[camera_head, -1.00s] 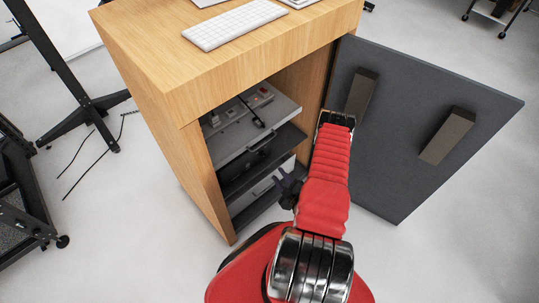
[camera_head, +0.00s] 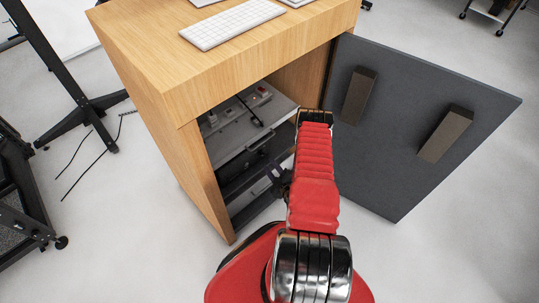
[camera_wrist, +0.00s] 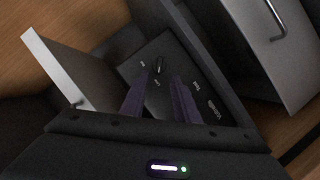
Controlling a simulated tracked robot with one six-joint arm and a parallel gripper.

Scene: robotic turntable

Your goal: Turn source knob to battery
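In the wrist view a small dark knob (camera_wrist: 159,65) sits on a dark panel (camera_wrist: 180,58) with small white labels around it, too small to read. My gripper (camera_wrist: 161,79) is open. Its two dark fingers point at the panel, with the knob showing between and just beyond their tips. I cannot tell whether they touch anything. In the head view my dark gripper (camera_head: 277,182) is partly hidden beside my red arm, at the front of the wooden cabinet (camera_head: 205,185). The knob cannot be made out there.
A grey shelf unit (camera_head: 240,135) with switches and red buttons sits inside the cabinet. The dark grey door (camera_head: 400,130) stands open at right, bearing two brown blocks. In the wrist view a grey front with a handle (camera_wrist: 278,18) is at upper right and a pale-edged panel (camera_wrist: 78,65) at left.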

